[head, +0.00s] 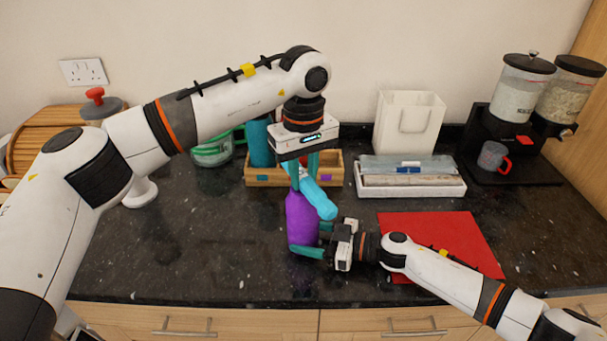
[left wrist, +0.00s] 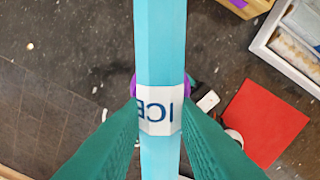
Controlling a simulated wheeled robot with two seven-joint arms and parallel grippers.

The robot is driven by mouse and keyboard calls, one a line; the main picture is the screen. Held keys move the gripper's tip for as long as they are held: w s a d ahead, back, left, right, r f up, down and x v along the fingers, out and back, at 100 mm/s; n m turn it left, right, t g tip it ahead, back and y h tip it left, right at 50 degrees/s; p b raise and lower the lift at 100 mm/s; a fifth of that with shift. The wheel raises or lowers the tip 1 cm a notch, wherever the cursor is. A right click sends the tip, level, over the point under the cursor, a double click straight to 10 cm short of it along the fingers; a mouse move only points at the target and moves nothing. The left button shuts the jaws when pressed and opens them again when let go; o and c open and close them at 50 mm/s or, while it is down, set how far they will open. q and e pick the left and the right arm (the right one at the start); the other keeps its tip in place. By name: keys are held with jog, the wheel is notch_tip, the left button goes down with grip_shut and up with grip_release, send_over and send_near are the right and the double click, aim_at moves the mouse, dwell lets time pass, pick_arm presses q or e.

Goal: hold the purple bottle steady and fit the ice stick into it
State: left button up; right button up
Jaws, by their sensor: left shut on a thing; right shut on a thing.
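The purple bottle (head: 302,222) stands on the dark counter in the head view. My right gripper (head: 316,241) is shut on its lower part from the right. My left gripper (head: 304,174) points down above the bottle, shut on the light-blue ice stick (head: 322,203). The stick lies tilted, its lower right end in front of the bottle's top, which is hidden. In the left wrist view the ice stick (left wrist: 161,45), with a white ICE label, runs between the fingers of my left gripper (left wrist: 160,108). Slivers of the purple bottle (left wrist: 187,86) show behind it.
A red mat (head: 440,235) lies at the right, partly under my right arm. Behind are a wooden box (head: 265,183) by a teal bottle (head: 261,142), a white tray (head: 412,190), a white bag (head: 408,122) and a dispenser stand (head: 517,170) with a mug. The front left counter is clear.

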aim_at(304, 175)
pick_arm(q)
jog(key=shift+f, duration=0.25)
jog(key=o, duration=1)
jog(key=shift+r, duration=0.1)
notch_tip(304, 175, up, 12)
jog(key=shift+f, duration=0.1)
jog(key=shift+o, duration=0.5)
